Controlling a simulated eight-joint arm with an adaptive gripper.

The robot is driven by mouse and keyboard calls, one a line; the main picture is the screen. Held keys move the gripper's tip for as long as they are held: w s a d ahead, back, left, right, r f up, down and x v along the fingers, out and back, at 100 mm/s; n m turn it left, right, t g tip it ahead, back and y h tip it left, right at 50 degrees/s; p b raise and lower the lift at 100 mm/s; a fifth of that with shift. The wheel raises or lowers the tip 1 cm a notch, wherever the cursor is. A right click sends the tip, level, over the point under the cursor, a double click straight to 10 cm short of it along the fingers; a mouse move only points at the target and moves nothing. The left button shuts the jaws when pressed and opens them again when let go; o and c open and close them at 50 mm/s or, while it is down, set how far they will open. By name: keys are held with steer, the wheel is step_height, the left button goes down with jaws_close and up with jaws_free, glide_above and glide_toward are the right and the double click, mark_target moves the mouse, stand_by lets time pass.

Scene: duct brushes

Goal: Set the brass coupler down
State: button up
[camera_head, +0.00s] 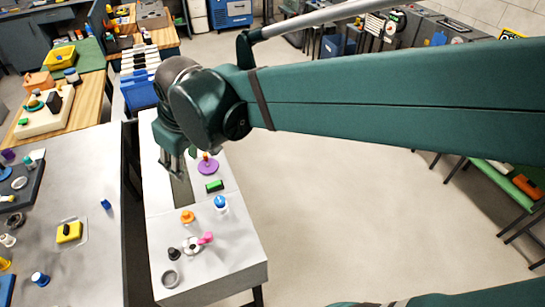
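My gripper (174,168) hangs, fingers down, over the far half of the light grey bench (180,240). My own wrist covers part of it, and its fingertips are too small to tell whether they are apart or hold anything. I cannot clearly pick out a brass coupler. A purple round piece (208,168) with a small red and yellowish part on top stands just right of the gripper. I cannot tell whether that part is the coupler.
A green block (214,186), a blue and white piece (220,203), an orange piece (187,216), a pink piece (205,238), a black piece (174,254) and a grey ring (170,279) stand on the bench. A grey table (85,200) is to the left, across a dark gap.

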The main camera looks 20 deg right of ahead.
steer(key=s+d+m+t+h, duration=0.1)
steer(key=s+d+m, duration=0.2)
steer(key=d, duration=0.8)
steer(key=s+d+f+m+t, duration=0.1)
steer(key=s+d+m, duration=0.3)
steer(key=s+d, duration=0.4)
steer(key=d+t, duration=0.1)
steer(key=d, duration=0.3)
steer(key=shift+s+f+m+h, duration=0.25)
steer(key=shift+f+m+h, duration=0.05)
steer(key=shift+h, duration=0.1)
